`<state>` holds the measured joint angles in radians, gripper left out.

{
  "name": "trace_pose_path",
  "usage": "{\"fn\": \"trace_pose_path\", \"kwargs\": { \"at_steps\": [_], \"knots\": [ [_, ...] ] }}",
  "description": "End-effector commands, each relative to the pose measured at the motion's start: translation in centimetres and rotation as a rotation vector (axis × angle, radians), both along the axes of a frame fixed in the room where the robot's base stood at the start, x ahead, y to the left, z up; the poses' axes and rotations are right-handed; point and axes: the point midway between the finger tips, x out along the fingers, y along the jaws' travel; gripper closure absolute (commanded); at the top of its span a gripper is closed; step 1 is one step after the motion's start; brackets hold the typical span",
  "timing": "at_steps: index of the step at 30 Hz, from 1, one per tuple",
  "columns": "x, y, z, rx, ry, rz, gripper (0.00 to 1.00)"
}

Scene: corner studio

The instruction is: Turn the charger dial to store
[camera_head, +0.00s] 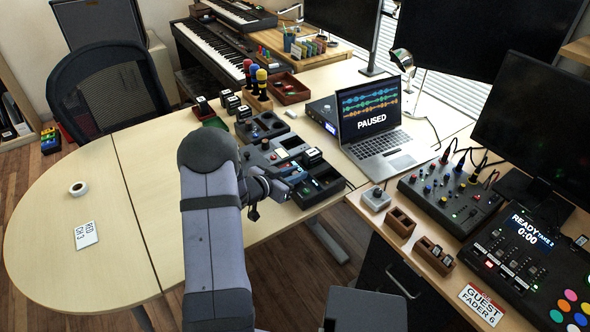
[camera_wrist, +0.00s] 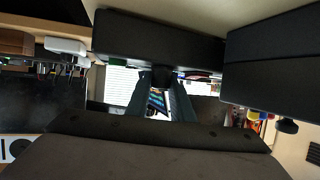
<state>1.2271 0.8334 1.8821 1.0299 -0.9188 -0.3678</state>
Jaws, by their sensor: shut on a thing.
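The charger (camera_head: 326,186) is a black unit with small lights at the near edge of the light wood table, in the head view. In the wrist view a black box (camera_wrist: 125,36) fills the upper middle, with a small dark knob (camera_wrist: 162,76), seemingly the charger dial, on it. My gripper (camera_head: 290,182) is against the charger's near left side. In the wrist view its two dark fingers (camera_wrist: 160,92) come together around the knob, shut on it. The dial's markings and pointer are hidden from both views.
Another dark box with a knob (camera_wrist: 287,126) is at the right in the wrist view. The laptop (camera_head: 385,140) stands behind the charger, and a mixer (camera_head: 450,195) is to the right. A battery-like block (camera_head: 312,157) sits at the charger's back. The table's left part is mostly clear.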

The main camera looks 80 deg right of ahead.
Motion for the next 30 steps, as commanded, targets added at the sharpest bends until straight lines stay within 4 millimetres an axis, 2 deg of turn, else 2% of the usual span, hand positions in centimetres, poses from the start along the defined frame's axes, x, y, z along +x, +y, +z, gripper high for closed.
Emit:
{"fn": "trace_pose_path", "kwargs": {
  "at_steps": [1, 9, 20, 21, 23, 30],
  "knots": [
    [0.14, -0.17, 0.54, -0.005, 0.000, -0.028, 1.00],
    [0.04, -0.14, 0.41, -0.007, 0.000, -0.155, 1.00],
    [-0.02, -0.08, 0.25, -0.005, 0.001, -0.169, 1.00],
    [-0.02, -0.08, 0.25, -0.005, 0.001, -0.168, 0.72],
    [-0.01, -0.08, 0.23, -0.005, 0.001, -0.168, 0.60],
    [0.00, -0.01, 0.13, -0.002, 0.000, -0.167, 0.60]
  ]
}}
